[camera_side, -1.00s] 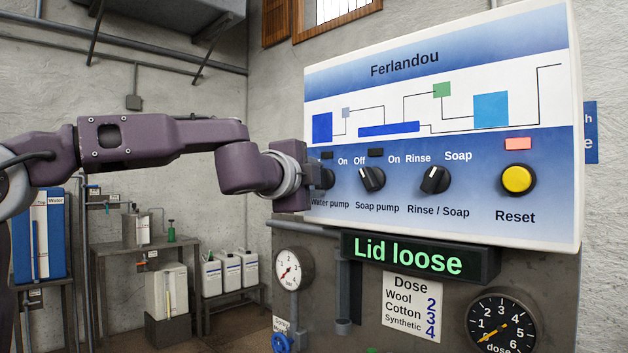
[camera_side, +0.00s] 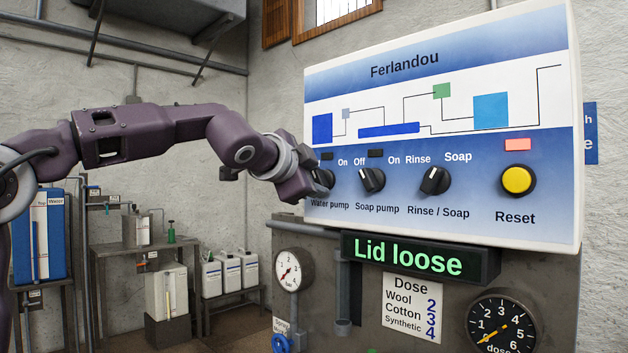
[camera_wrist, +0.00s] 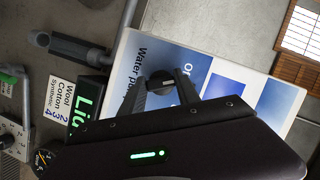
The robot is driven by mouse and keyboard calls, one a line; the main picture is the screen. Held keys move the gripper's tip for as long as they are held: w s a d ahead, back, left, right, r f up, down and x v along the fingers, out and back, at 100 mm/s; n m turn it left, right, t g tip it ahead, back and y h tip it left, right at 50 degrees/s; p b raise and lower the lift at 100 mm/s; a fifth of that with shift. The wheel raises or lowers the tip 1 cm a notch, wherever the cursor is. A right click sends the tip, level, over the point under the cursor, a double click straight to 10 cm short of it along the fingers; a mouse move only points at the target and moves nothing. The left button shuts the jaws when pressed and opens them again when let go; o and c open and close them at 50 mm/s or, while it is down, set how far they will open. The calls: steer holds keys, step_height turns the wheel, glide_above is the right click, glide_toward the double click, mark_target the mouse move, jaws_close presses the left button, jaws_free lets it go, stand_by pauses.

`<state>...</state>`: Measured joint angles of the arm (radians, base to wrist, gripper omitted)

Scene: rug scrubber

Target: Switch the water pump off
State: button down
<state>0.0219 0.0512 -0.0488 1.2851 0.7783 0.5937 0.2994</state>
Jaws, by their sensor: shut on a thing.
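The water pump knob (camera_side: 327,179), black and round, is at the left end of the white and blue control panel (camera_side: 450,75). My gripper (camera_side: 316,181) is at this knob and hides much of it in the side view. In the wrist view the knob (camera_wrist: 160,80) sits between my two dark fingers (camera_wrist: 166,90), which are shut on it. Which way its pointer faces is not clear. The small lamp (camera_side: 327,156) above it looks dark. The "Water pump" label (camera_wrist: 135,68) is partly covered by a finger in the wrist view.
To the right are the soap pump knob (camera_side: 372,179), the rinse/soap knob (camera_side: 435,180) and the yellow reset button (camera_side: 517,180) under a lit red lamp (camera_side: 518,144). A display (camera_side: 420,256) below reads "Lid loose". Open room lies left of the panel.

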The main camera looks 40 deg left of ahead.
steer(key=c, duration=0.9)
jaws_free()
steer(key=v, duration=0.7)
steer(key=shift+s, duration=0.1)
steer(key=v, duration=0.9)
